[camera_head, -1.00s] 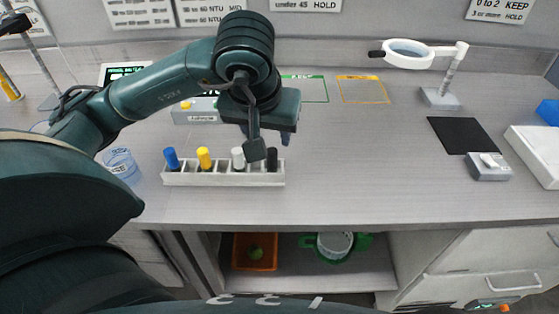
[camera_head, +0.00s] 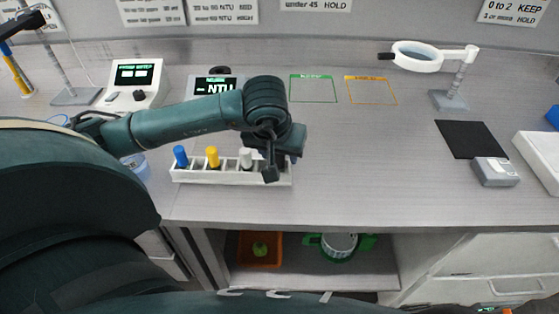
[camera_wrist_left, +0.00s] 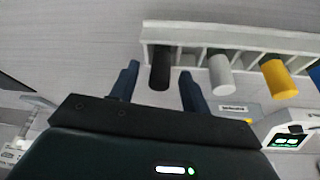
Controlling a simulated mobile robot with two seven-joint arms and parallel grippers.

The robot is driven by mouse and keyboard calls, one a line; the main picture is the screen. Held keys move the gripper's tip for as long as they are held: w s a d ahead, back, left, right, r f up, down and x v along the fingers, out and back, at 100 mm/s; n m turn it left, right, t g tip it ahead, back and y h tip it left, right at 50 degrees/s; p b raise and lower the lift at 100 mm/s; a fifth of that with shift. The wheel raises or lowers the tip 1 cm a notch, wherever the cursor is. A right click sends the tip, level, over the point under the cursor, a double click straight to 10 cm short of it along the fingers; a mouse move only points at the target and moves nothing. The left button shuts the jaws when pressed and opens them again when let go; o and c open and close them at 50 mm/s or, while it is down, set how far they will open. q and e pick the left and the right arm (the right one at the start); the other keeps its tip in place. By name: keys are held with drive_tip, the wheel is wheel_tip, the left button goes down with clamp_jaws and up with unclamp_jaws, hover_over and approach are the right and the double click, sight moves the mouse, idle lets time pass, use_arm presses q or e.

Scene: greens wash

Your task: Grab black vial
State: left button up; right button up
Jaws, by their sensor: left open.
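The black vial (camera_wrist_left: 160,68) stands in the end slot of the white rack (camera_wrist_left: 240,36), between the two blue fingers of my left gripper (camera_wrist_left: 159,72) in the left wrist view. The fingers are open, one on each side of it, with a visible gap. In the head view my left gripper (camera_head: 284,160) is over the rack's right end and hides the black vial. The white vial (camera_head: 246,157), yellow vial (camera_head: 212,157) and blue vial (camera_head: 181,156) stand in other slots to the left. My right gripper is out of view.
Behind the arm are a display instrument (camera_head: 134,80) and an NTU meter (camera_head: 215,84). A magnifier (camera_head: 416,57) on a stand, a black mat (camera_head: 470,139) and a small grey device (camera_head: 495,172) are on the right.

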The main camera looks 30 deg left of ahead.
use_arm(q)
drive_tip(key=shift+c, duration=0.5)
clamp_jaws()
drive_tip(key=shift+r, duration=0.15)
